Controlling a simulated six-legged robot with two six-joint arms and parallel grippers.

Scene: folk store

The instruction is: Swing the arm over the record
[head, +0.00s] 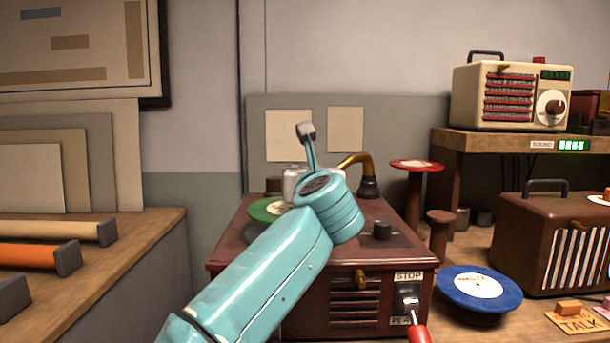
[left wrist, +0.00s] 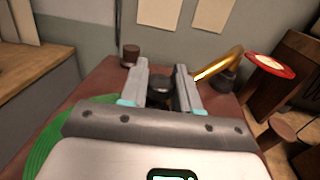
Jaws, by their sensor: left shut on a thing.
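A dark red record player (head: 390,215) stands on the wooden counter. The green record (head: 262,211) lies on its left part, partly hidden by my arm, and also shows at the left of the left wrist view (left wrist: 42,150). The brass tone arm (head: 356,159) curves up from a dark pivot at the back right; it also shows in the left wrist view (left wrist: 222,64). My left gripper (left wrist: 166,80) is shut on the dark head end of the tone arm (left wrist: 160,92), right of the visible green. The head view mostly hides this grip. My right gripper is not in view.
A STOP/PLAY switch (head: 408,298) with a red-tipped lever is on the player's front. A blue record (head: 479,287) lies to the right. A red disc on a stand (head: 417,166) is behind the player. A brown radio (head: 555,245) stands at the right.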

